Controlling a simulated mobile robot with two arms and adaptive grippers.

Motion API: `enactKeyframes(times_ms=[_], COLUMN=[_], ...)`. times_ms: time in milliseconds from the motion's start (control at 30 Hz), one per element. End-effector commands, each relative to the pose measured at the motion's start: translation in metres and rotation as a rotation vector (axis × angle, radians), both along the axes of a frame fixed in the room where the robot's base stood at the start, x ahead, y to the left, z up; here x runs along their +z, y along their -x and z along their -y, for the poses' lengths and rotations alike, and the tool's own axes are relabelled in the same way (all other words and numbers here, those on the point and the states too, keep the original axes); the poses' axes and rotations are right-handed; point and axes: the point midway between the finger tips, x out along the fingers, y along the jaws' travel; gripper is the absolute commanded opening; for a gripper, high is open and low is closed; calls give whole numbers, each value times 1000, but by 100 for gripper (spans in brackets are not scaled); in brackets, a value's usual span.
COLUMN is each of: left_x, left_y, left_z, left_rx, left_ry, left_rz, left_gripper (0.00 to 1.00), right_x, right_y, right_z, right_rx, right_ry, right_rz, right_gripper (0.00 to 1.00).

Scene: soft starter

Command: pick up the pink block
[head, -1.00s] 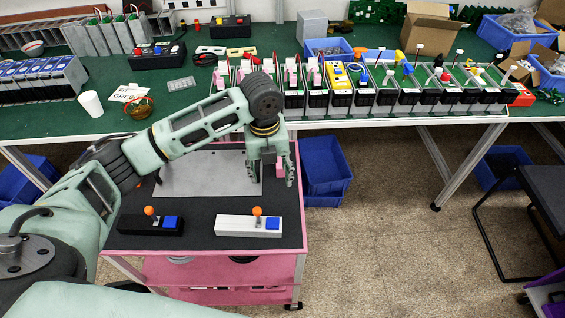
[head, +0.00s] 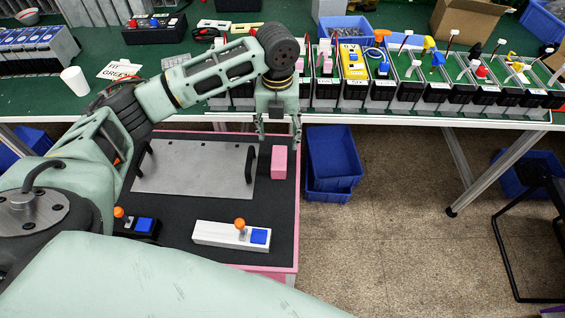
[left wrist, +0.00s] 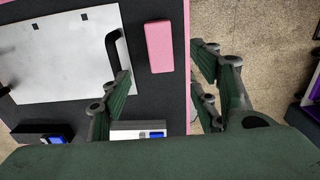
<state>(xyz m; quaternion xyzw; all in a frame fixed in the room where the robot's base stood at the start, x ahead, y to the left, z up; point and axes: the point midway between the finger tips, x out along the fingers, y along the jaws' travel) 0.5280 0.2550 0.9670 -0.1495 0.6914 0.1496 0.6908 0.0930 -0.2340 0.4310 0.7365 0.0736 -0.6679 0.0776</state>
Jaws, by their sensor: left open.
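The pink block (head: 279,161) stands on the dark top of the pink cart, near its right edge, beside a black handle. It also shows in the left wrist view (left wrist: 159,46), close to the pink rim and beyond the fingers. My left gripper (head: 278,140) is open and empty. In the head view its fingers point down and show just above the block in the picture. In the left wrist view the fingers (left wrist: 172,98) are spread apart with the block beyond the gap between them, not touched. My right gripper is not in view.
A grey plate (head: 195,168) with black handles lies left of the block. A white switch box (head: 215,234) and a black one (head: 140,226) sit nearer on the cart. The green workbench (head: 120,80) with a row of devices stands behind. Blue bins (head: 333,160) are on the floor right of the cart.

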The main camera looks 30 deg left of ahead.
Motion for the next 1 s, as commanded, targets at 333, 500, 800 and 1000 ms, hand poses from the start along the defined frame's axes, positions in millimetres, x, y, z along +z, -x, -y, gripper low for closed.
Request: enactKeyframes(times_ms=[333, 500, 800, 1000], left_x=[-42, -56, -94, -116], left_y=[0, 0, -2, -3], left_z=[0, 0, -1, -1], left_rx=[0, 0, 1, 0], left_ry=[1, 0, -1, 0], left_rz=[0, -2, -4, 0], left_gripper=[56, 56, 56, 56], right_x=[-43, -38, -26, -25], right_y=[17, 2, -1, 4], right_z=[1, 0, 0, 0], right_rx=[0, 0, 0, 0], right_ry=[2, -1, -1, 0], right_rz=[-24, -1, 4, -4], right_gripper=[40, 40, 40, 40])
